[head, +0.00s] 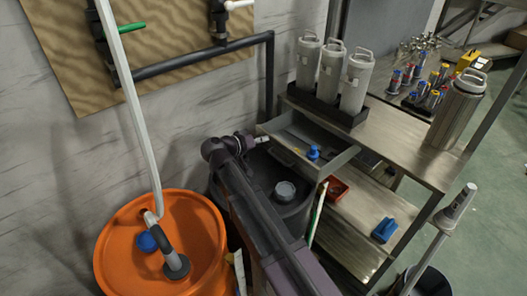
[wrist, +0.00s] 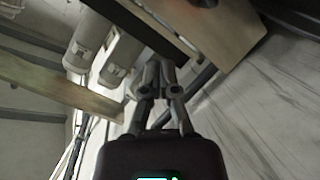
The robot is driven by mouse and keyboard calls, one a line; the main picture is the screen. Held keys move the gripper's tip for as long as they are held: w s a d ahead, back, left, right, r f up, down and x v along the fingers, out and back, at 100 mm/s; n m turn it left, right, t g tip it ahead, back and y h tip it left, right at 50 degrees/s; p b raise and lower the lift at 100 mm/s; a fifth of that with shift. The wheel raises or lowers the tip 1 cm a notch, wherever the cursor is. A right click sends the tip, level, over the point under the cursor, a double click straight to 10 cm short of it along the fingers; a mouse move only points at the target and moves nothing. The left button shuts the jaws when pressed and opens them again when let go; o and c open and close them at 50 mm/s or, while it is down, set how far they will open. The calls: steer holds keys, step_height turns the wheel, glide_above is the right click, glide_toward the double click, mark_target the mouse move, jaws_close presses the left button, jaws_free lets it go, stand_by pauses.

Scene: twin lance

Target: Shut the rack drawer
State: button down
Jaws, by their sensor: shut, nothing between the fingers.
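The rack drawer (head: 337,164) is a grey metal tray, pulled out from under the rack's top shelf on its left side. A blue item (head: 313,153) and a small yellow thing lie inside it. My gripper (head: 266,139) is at the left end of the drawer, close to its outer panel. I cannot tell whether it touches. In the wrist view my gripper (wrist: 153,72) has its fingers together and holds nothing. A pale panel (wrist: 225,35) is just beyond the fingers, and I cannot tell which part of the rack it is.
Several pale canisters (head: 331,71) stand in a dark tray on the rack top (head: 395,135). A steel flask (head: 458,108) stands at its right. A red bin (head: 335,188) and a blue item (head: 384,230) are below. An orange drum (head: 125,255) stands left, beside the wall.

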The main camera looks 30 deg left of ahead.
mark_target(268, 143)
steer(key=s+a+f+n+t+b, duration=0.1)
steer(key=n+b, duration=0.3)
steer(key=n, duration=0.5)
steer(key=s+a+f+n+t+b, duration=0.1)
steer(key=s+a+f+n+b, duration=0.2)
steer(key=n, duration=0.6)
steer(key=s+a+f+n+t+h+b, duration=0.1)
steer(key=s+a+f+n+b, duration=0.2)
steer(key=n+b, duration=0.3)
steer(key=shift+a+f+n, duration=0.55)
steer(key=shift+f+n, duration=0.2)
steer(key=shift+n, duration=1.15)
steer(key=shift+w, duration=0.2)
steer(key=x, duration=1.3)
steer(key=shift+w+d+r, duration=0.15)
steer(key=shift+w+d, duration=0.05)
steer(key=shift+w, duration=0.1)
steer(key=shift+w+a, duration=0.1)
